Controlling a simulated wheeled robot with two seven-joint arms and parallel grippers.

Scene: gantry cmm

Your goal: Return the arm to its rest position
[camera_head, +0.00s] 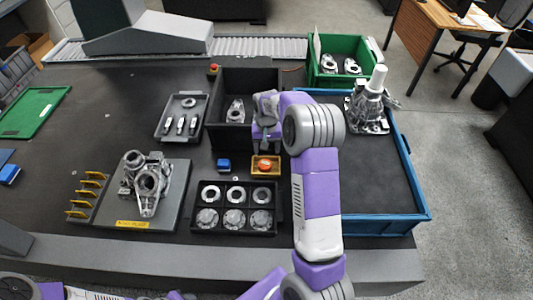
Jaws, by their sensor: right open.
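My right gripper (264,132) is open, over the right side of the black bin (219,137). Its fingers are small and partly hidden by my own wrist, and I see no part held in it. My right arm reaches up from the bottom of the view, bent over the table between the black bin and the blue tray. Part of my left arm lies along the bottom left edge. My left gripper is out of view.
The black bin holds a metal part (236,110). A blue tray (415,190) with a metal casting (369,113) stands right; a green bin (314,62) holds metal parts. A red button (265,164), a six-pocket tray (236,206) and a fixture casting (146,180) are nearer.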

